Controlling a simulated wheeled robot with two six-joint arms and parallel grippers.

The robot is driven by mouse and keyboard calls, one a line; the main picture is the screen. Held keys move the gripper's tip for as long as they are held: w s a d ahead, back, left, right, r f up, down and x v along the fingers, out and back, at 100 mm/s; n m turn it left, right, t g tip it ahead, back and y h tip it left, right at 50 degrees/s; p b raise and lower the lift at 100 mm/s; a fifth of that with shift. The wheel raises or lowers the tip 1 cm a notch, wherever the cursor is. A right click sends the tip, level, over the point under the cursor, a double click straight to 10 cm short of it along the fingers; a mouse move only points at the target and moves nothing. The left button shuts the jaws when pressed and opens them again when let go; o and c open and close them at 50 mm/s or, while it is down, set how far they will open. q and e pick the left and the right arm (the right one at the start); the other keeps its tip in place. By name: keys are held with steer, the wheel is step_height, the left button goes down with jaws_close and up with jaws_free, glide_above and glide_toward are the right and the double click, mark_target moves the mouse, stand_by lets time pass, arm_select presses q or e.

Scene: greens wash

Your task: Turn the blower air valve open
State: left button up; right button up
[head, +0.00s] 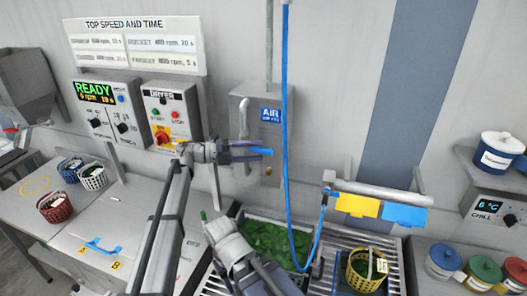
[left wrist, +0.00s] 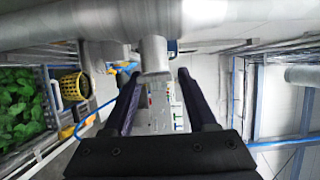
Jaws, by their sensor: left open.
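The handle is not clear there.
A blue hose (head: 286,120) hangs just right of the valve. The dryer box (head: 171,110) with its red knob stands to the left. A sink of greens (head: 270,240) and a yellow basket (head: 367,270) lie below. Yellow and blue flaps (head: 357,205) hang from a bar at right.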

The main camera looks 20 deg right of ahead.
arm_select(q)
steer(key=shift+x, duration=1.45)
jaws_close()
stand_by(0.4)
